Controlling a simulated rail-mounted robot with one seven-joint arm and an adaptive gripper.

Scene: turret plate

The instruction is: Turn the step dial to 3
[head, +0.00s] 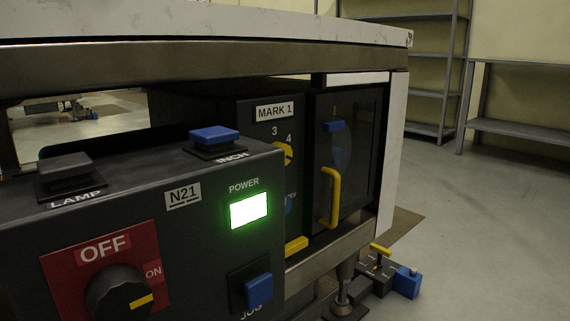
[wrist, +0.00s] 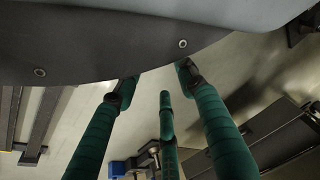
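The step dial (head: 286,153) shows in the head view as a small yellow-and-dark knob on the dark panel under the "MARK 1" label (head: 275,111). The numbers 3 and 4 stand just above it. Its left and lower parts are hidden by the front console, and I cannot tell exactly where it points. My gripper (wrist: 155,92) shows only in the wrist view, with three green padded fingers spread apart and nothing between them. Neither the dial nor its panel can be made out in the wrist view, so their distance from my gripper cannot be told.
The front console (head: 185,232) carries a red OFF/ON plate with a black knob (head: 118,295), lamp, inch and jog buttons, and a lit green power light (head: 249,210). A dark door with a yellow handle (head: 331,197) is right of the dial.

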